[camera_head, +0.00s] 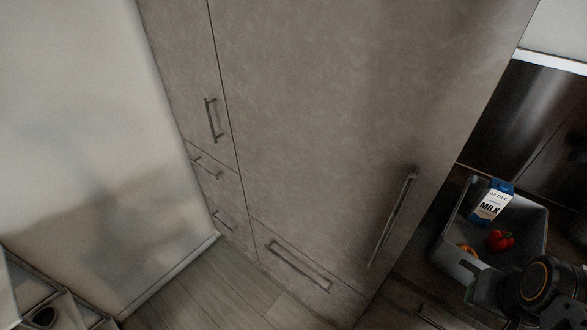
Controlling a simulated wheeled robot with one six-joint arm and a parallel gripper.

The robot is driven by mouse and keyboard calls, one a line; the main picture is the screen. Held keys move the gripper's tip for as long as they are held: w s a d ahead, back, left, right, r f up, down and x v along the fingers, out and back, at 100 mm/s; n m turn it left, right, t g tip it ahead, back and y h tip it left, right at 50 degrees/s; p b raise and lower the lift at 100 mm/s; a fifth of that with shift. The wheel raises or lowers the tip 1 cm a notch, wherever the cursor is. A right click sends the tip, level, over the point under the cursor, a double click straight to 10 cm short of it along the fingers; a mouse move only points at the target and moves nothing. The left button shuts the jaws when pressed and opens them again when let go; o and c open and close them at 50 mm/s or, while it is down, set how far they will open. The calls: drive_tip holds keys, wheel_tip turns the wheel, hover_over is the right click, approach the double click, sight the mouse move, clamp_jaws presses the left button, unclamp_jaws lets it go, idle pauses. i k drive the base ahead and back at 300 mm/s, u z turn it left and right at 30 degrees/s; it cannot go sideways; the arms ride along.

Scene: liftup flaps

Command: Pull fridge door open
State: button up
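The fridge door (350,110) is a tall grey-brown panel filling the middle of the view, and it looks shut. Its long dark bar handle (393,218) runs up and down near the panel's lower right edge. My gripper (474,288) is partly visible at the lower right, beside the dark round arm joint with an orange ring. It is to the right of the handle and apart from it. Its fingers are too dark and small to tell whether they are open or shut.
A grey bin (455,262) with a milk carton (491,203) and a red pepper (499,240) stands on the dark counter at right. A drawer handle (299,266) sits below the door. Narrow cabinets (185,70) and a pale wall (80,130) are left. Wooden floor shows below.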

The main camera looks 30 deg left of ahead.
sight(349, 119)
drive_tip(key=u, duration=0.45)
drive_tip(key=k, duration=1.05)
drive_tip(key=u, duration=0.3)
drive_tip(key=i, duration=0.9)
drive_tip(key=z, duration=1.7)
drive_tip(key=k, duration=1.25)
drive_tip(key=u, duration=1.6)
drive_tip(key=i, duration=0.5)
drive_tip(key=u, duration=0.05)
